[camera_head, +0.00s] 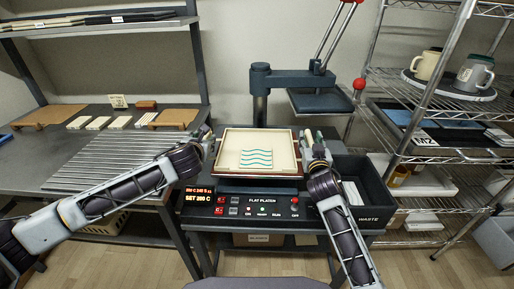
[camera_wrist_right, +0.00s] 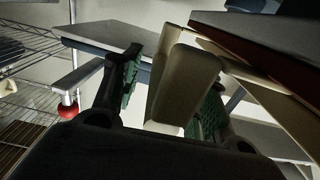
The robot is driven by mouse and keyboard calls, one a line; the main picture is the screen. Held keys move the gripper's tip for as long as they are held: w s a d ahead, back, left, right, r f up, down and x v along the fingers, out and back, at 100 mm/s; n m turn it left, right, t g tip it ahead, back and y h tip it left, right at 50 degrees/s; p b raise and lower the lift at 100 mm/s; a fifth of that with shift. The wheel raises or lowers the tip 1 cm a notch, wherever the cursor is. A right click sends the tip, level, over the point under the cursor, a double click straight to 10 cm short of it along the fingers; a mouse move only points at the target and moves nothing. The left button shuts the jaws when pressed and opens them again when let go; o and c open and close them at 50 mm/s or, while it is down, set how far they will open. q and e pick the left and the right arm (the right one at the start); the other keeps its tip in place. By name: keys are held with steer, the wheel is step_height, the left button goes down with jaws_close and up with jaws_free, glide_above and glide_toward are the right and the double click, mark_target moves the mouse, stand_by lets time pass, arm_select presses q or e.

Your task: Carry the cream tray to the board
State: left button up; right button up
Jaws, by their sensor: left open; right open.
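The cream tray (camera_head: 231,143) rests on the flat platen of the press, its far edge below the raised upper plate. A pale sheet with teal wavy lines (camera_head: 256,158) lies in it. My left gripper (camera_head: 211,144) is open at the tray's left edge; its fingertips are small and partly hidden. My right gripper (camera_head: 307,145) is open at the right edge. In the right wrist view, a cream handle (camera_wrist_right: 182,85) stands between its green-padded fingers, not clamped. A grey ribbed board (camera_head: 105,160) lies on the left bench.
The press's upper plate (camera_head: 320,101) with red-knobbed levers is behind the tray. A dark waste bin (camera_head: 365,200) stands at the right. Brown pieces (camera_head: 175,118) and small pale blocks line the back of the left bench. A wire shelf (camera_head: 420,112) holds mugs.

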arm_select(q)
steer(key=shift+w+f, duration=0.1)
steer(key=shift+w, duration=0.15)
arm_select(e)
steer(key=shift+w, duration=0.3)
arm_select(q)
jaws_close()
arm_select(e)
jaws_close()
steer(key=shift+r, duration=0.1)
